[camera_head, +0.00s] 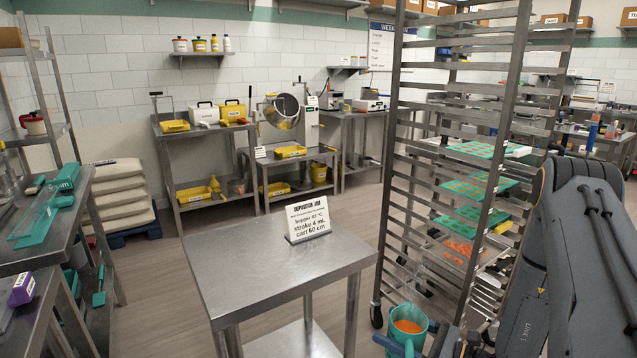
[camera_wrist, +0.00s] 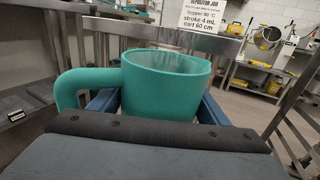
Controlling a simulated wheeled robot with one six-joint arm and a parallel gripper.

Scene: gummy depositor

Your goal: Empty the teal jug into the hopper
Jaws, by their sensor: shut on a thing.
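The teal jug (camera_head: 411,314) is at the bottom of the head view, with orange contents showing inside its rim. My gripper (camera_wrist: 158,103) is shut on the jug, with blue fingers on both sides of its body in the wrist view. The jug (camera_wrist: 165,95) looks about upright there, its handle to the left. Its contents do not show in the wrist view. The jug's lower part is hidden by my gripper. I cannot make out a hopper in either view.
A steel table (camera_head: 275,268) bears a job sign (camera_head: 308,219). A tall rack (camera_head: 455,165) with teal trays stands close behind the jug. At left is a bench (camera_head: 75,215) with teal tools. A tilted drum machine (camera_head: 283,110) stands at the back. Floor is clear beyond the table.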

